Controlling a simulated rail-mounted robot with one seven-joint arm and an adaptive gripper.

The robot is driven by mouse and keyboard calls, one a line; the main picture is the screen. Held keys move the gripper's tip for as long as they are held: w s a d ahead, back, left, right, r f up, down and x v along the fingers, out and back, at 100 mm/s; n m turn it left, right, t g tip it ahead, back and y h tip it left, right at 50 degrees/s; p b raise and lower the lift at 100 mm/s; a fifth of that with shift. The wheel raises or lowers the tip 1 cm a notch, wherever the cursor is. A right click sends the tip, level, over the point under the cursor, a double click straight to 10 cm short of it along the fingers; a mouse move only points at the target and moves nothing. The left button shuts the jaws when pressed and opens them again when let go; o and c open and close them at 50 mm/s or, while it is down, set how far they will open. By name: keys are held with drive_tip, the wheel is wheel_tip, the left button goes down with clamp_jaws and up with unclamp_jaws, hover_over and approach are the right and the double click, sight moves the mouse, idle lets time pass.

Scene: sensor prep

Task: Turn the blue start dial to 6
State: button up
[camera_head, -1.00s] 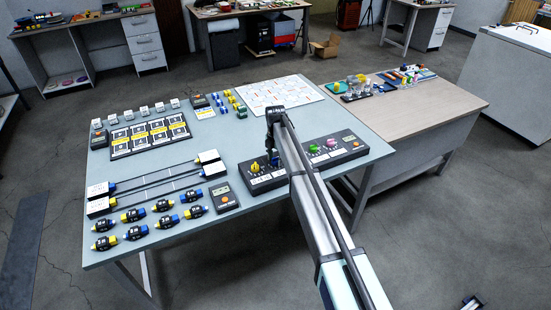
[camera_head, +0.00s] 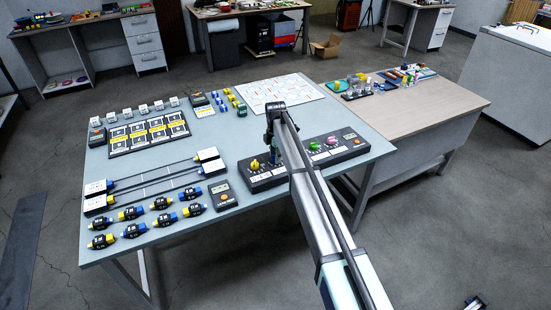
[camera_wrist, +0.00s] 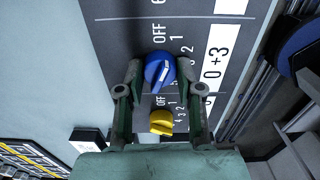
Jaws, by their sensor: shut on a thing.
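The blue start dial (camera_wrist: 159,70) sits on the dark control panel (camera_wrist: 120,38) in the wrist view, with a white pointer mark and an OFF, 1, 2, 3 scale beside it. My gripper (camera_wrist: 162,82) has a finger on either side of the blue dial and is shut on it. Which number the pointer stands at is hard to tell. In the head view my gripper (camera_head: 274,155) is over the panel, and my arm hides the blue dial there.
A yellow dial (camera_wrist: 161,121) is close beside the blue one, between my fingers' bases. In the head view, the right panel (camera_head: 352,152) carries green and pink dials. A handheld meter (camera_head: 223,195) lies left of the panel.

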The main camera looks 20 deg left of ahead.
drive_tip(key=m, duration=0.2)
drive_tip(key=m+b, duration=0.1)
drive_tip(key=shift+f+m, duration=0.2)
drive_tip(key=shift+m, duration=0.2)
drive_tip(key=m+b, duration=0.2)
drive_tip(key=m, duration=0.2)
drive_tip(key=shift+m, duration=0.3)
drive_tip(key=m+b, duration=0.1)
drive_tip(key=m, duration=0.3)
drive_tip(key=shift+s, duration=0.1)
drive_tip(key=m, duration=0.5)
drive_tip(key=shift+b, duration=0.4)
drive_tip(key=m, duration=0.3)
drive_tip(key=shift+m, duration=0.3)
drive_tip(key=m+b, duration=0.1)
drive_tip(key=m, duration=0.2)
drive_tip(key=shift+m, duration=0.3)
drive_tip(key=m, duration=0.3)
drive_tip(key=shift+m, duration=2)
